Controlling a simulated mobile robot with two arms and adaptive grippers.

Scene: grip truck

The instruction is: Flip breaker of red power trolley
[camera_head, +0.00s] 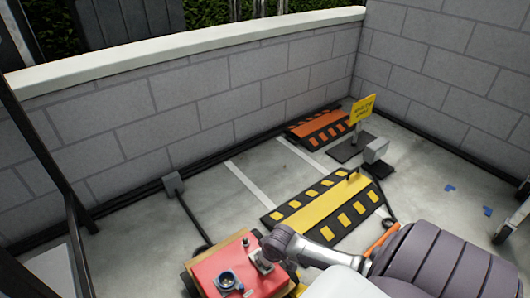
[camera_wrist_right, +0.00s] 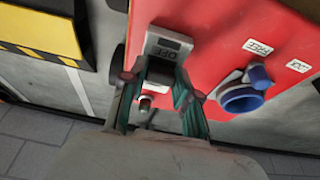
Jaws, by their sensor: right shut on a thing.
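The red power trolley (camera_head: 208,270) is at the bottom centre of the head view, and its red panel (camera_wrist_right: 222,35) fills much of the right wrist view. The grey breaker (camera_wrist_right: 163,42) on the panel bears an OFF label. My right gripper (camera_wrist_right: 160,88) is at the breaker, with a finger on each side of its lower part, shut on it. The fingers hide part of the switch, so its exact position cannot be told. In the head view my right gripper (camera_head: 277,265) reaches down over the trolley's right side. My left gripper is not in view.
A blue socket (camera_wrist_right: 243,95) sits on the panel beside the breaker. A yellow-and-black ramp (camera_head: 325,210) lies behind the trolley, with an orange ramp (camera_head: 320,128) and yellow sign (camera_head: 362,108) farther back. Grey block walls (camera_head: 200,100) enclose the area.

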